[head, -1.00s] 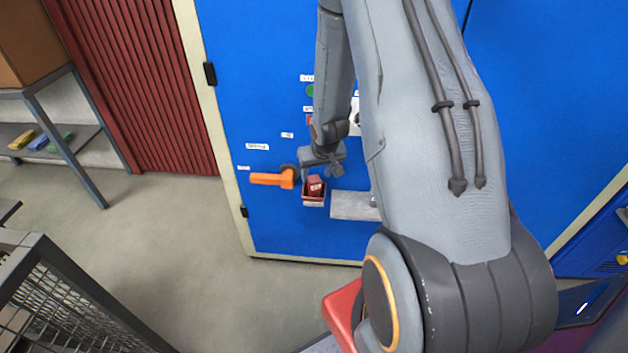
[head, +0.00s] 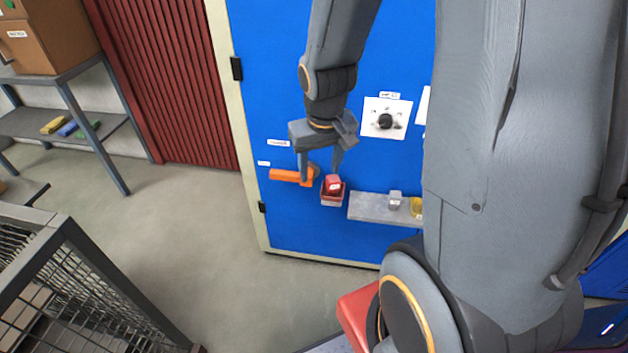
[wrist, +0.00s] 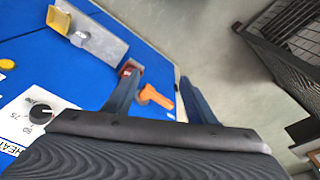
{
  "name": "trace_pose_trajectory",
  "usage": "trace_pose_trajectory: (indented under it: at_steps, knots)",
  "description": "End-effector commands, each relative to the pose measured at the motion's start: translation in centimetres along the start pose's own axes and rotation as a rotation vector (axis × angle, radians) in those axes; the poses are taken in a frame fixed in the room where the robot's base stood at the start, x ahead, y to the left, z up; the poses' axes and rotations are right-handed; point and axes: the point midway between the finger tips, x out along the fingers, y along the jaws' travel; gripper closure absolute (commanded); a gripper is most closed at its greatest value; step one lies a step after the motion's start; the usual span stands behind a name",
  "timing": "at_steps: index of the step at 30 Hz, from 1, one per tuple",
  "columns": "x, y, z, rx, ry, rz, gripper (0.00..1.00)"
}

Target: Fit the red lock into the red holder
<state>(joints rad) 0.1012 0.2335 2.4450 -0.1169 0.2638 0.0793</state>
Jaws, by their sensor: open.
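The red lock (head: 334,183) is a small red block with a pale mark, sitting in the mouth of the red holder (head: 332,199). The holder is a small open box on the blue panel; how deep the lock sits cannot be told. My gripper (head: 320,174) is open and empty, its fingers pointing down just above and left of the lock. One finger is close to the lock; I cannot tell if they touch. In the wrist view, my gripper (wrist: 159,76) is open, and a red piece at the left finger is mostly hidden.
An orange handle (head: 287,175) juts out left of the holder, close to my left finger. A grey shelf (head: 367,208) to the right carries a grey block (head: 395,199) and a yellow piece (head: 416,207). A dial plate (head: 386,118) is above. A mesh cart (head: 85,285) stands lower left.

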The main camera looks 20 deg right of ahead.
Motion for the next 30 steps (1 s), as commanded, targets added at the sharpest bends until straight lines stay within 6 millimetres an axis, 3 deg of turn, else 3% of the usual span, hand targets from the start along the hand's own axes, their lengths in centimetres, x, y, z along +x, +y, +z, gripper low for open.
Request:
trace_pose_trajectory:
  at_steps: [3,9,30]
  knots:
    - [-3.0,-2.3,3.1,-0.036,-0.039,-0.021,0.49]
    - [-5.1,-4.1,6.4,-0.066,-0.085,-0.046,0.49]
    - [-5.3,-4.3,6.8,-0.069,-0.093,-0.049,0.49]
